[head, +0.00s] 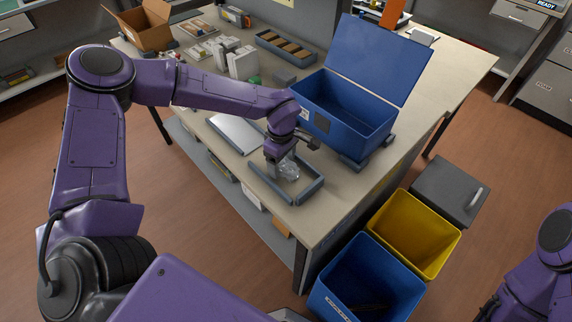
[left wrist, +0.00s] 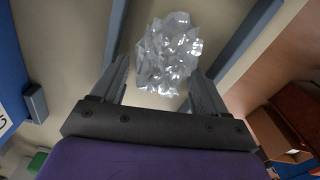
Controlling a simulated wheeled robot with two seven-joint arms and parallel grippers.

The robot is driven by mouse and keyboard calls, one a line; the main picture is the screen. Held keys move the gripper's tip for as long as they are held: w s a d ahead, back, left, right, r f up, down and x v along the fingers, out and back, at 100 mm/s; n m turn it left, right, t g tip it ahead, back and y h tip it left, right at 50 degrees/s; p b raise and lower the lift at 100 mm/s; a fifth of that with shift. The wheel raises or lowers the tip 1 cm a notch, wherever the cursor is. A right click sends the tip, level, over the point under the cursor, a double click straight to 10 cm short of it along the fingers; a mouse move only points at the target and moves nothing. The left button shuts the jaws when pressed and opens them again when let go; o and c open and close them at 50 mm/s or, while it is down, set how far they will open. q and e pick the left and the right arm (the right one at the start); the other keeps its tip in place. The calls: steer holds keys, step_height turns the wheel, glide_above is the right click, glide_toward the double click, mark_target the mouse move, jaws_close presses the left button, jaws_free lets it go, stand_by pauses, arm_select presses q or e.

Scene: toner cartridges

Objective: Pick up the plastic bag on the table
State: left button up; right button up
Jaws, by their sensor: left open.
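The clear, crumpled plastic bag (head: 290,171) lies in a shallow grey tray (head: 265,188) near the table's front corner. In the left wrist view the bag (left wrist: 168,55) looks shiny and rounded. My left gripper (head: 282,163) points down over the tray, close to the bag. In the left wrist view its two fingers (left wrist: 160,72) are apart, one toward each side of the bag, with the bag at and beyond their tips. I cannot tell whether they touch it. The right gripper is out of view; only part of my right arm shows at the right edge.
A blue lidded bin (head: 345,122) stands open right behind the tray. A flat light panel (head: 236,133) lies to the left. White boxes (head: 243,63) and a divided tray (head: 286,47) are farther back. Yellow (head: 412,232) and blue (head: 365,285) bins stand beside the table.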

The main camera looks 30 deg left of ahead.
arm_select(q)
steer(key=shift+f, duration=0.2)
steer(key=shift+c, duration=0.3)
steer(key=c, duration=0.8)
steer(key=shift+o, duration=0.2)
steer(key=shift+r, duration=0.15)
